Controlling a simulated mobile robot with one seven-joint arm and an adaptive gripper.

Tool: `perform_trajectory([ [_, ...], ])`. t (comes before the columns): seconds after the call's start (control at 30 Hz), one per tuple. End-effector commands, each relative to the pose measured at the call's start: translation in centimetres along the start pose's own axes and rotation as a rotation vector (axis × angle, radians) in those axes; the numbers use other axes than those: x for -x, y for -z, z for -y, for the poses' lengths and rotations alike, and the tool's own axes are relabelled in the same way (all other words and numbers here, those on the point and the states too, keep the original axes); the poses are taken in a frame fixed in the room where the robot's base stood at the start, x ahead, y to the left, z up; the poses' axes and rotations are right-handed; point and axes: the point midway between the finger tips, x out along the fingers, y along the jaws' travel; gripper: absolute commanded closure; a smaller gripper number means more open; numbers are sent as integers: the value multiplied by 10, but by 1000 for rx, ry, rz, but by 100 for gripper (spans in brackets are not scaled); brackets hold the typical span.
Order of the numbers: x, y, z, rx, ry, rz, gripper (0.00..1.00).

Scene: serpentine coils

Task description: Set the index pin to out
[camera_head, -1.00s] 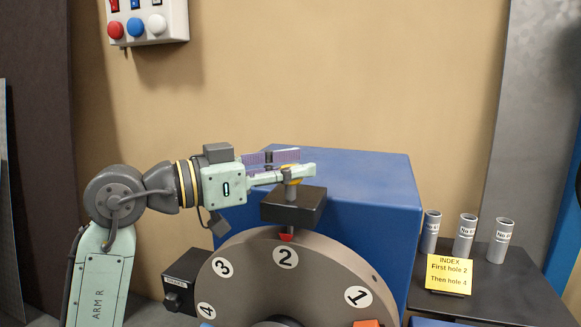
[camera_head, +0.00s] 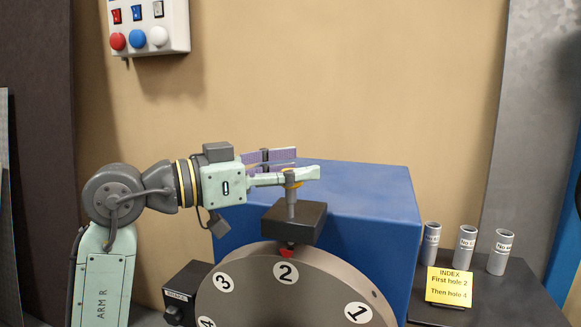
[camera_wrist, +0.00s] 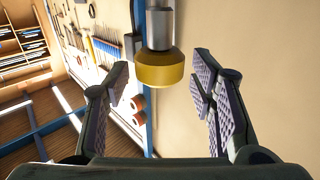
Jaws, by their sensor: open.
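The index pin is a grey shaft (camera_head: 291,204) with a yellow knob (camera_head: 291,185), standing upright in a black block (camera_head: 294,222) above the grey index disc (camera_head: 325,268). A good length of shaft shows above the block. My gripper (camera_head: 300,167) is level with the knob, and its near finger hides part of it. In the wrist view my open fingers (camera_wrist: 163,82) stand on both sides of the yellow knob (camera_wrist: 160,70), with gaps showing. A red mark (camera_head: 287,253) under the block lies just above the number 2.
A blue housing (camera_head: 375,200) stands behind the disc. Several grey tubes (camera_head: 466,245) and a yellow note (camera_head: 449,286) are on a dark table (camera_head: 505,295) at right. A button box (camera_head: 148,25) hangs upper left. The space above my gripper is clear.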

Motion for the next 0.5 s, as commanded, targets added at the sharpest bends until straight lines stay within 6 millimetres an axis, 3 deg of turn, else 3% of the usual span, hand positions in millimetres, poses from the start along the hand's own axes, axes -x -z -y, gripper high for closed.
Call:
perform_trajectory([
  [0.23,12,0,0,1,0,-1,50],
  [0.5,67,0,1,1,2,-2,50],
])
